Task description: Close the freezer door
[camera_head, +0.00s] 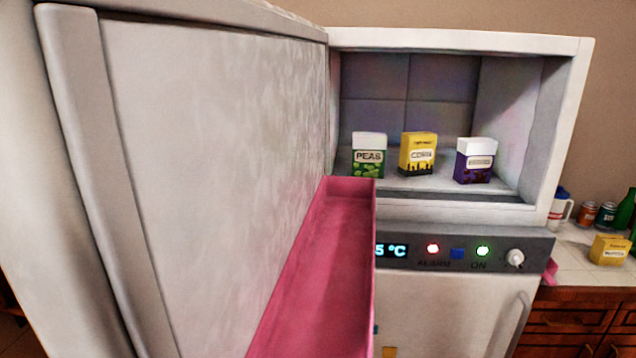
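The freezer door (215,140) stands wide open on the left, hinged at the left side of the freezer compartment, its inner face towards me. A pink door shelf (318,270) runs along its lower part and looks empty where it shows. The freezer compartment (515,120) is open at the centre right. On its floor stand a green and white peas box (368,160), a yellow corn box (418,154) and a purple and white box (476,162). Neither of my grippers shows in the head view.
A control panel (460,250) with a display, lights and a knob sits below the compartment, above a lower door (455,315). On the right, a counter (575,255) holds a yellow box (608,249), cans (587,214) and a green bottle (633,220).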

